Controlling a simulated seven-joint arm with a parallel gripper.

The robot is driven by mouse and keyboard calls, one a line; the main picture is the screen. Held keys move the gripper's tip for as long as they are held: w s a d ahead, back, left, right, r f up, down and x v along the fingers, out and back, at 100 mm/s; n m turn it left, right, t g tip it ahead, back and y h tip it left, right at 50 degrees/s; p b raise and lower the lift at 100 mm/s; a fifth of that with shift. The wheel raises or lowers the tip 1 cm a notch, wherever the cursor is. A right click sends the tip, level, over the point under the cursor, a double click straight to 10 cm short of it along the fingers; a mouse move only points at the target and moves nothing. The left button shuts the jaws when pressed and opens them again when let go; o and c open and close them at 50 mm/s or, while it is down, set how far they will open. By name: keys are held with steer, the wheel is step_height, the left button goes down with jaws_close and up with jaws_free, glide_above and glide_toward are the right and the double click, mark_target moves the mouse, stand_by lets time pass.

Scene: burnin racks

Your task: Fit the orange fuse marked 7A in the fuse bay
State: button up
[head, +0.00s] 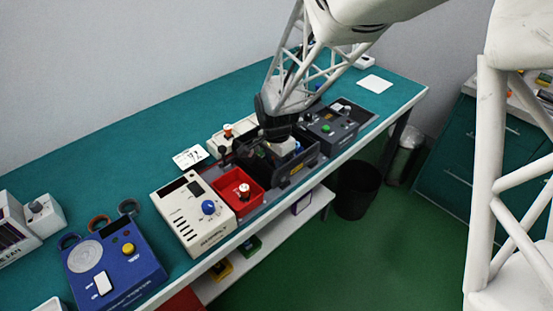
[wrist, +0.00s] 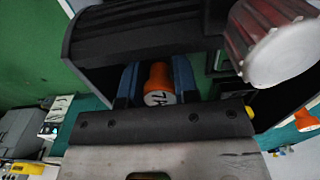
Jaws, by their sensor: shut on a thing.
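The orange fuse (wrist: 157,76) shows its white end marked 7A in the wrist view. My gripper (wrist: 157,88) is shut on it, with a blue finger on each side. A dark ribbed housing (wrist: 140,30) fills the top of the wrist view, close to the fuse; I cannot tell whether the fuse touches it. In the head view my gripper (head: 277,132) is over a black open-topped unit (head: 301,168) in the row of devices, which may hold the fuse bay. The arm hides much of that unit, and the fuse cannot be made out there.
A red ribbed knob with a pale face (wrist: 275,42) is close at upper right. A red tray (head: 245,203) and a cream box with a blue knob (head: 190,220) stand left of the black unit. A grey unit (head: 331,130) stands right. Clear bench (head: 110,165) lies at left.

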steer(key=shift+f, duration=0.2)
stand_by(0.6)
steer(key=o, duration=1)
steer(key=shift+s+f, duration=0.1)
steer(key=shift+f, duration=0.05)
steer(key=shift+r, duration=0.2)
steer(key=shift+r, duration=2.5)
steer(key=shift+r, duration=0.1)
steer(key=shift+r, duration=1.9)
